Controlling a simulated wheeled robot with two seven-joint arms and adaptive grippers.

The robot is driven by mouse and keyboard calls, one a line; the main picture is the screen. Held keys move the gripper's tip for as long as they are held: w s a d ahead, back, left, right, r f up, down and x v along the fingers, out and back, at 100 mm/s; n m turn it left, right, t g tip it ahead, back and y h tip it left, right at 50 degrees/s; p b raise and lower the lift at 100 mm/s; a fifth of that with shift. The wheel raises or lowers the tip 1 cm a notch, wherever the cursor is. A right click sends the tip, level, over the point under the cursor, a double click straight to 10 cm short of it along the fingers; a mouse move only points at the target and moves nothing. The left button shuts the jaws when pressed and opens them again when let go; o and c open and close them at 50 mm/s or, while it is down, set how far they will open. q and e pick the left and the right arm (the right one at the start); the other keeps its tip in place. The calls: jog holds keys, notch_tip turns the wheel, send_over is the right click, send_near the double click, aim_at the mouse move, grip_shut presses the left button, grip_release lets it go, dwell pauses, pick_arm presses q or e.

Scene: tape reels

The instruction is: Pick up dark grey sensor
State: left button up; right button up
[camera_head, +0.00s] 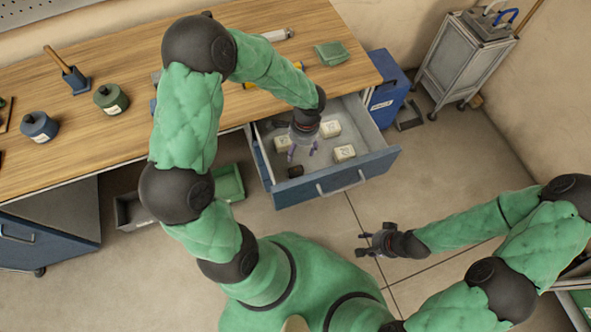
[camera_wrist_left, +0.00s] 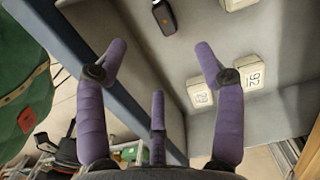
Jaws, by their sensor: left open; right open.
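The dark grey sensor (camera_head: 295,171) lies on the floor of the open drawer, near its front left corner. In the left wrist view the dark sensor (camera_wrist_left: 164,16), with a small orange mark, shows at the top, beyond the fingertips. My left gripper (camera_head: 302,155) is inside the drawer's outline, above and just behind the dark sensor. Its purple fingers (camera_wrist_left: 161,60) are spread, with nothing between them and apart from the sensor. My right gripper (camera_head: 364,244) is open and empty over the floor, in front of the drawer.
The blue-fronted drawer (camera_head: 360,178) also holds several white sensors, including one at the front (camera_head: 344,153) and one at the back (camera_head: 330,129). The wooden workbench (camera_head: 135,70) stands directly behind. A blue cabinet (camera_head: 390,88) and a wheeled cart (camera_head: 455,60) stand to the right.

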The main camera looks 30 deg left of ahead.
pick_arm(q)
jog(key=b, duration=0.5)
send_near(296, 171)
jog(key=f, duration=0.1)
jog(key=f+b, duration=0.1)
jog(key=f, duration=0.1)
jog(key=a+f, duration=0.1)
jog(key=f, duration=0.1)
jog(key=f+b, duration=0.2)
jog(key=f, duration=0.1)
jog(key=s+f+b, duration=0.1)
jog(key=f, duration=0.1)
jog(key=shift+d+f, duration=0.1)
jog(key=shift+d, duration=0.05)
jog(key=c, duration=1.3)
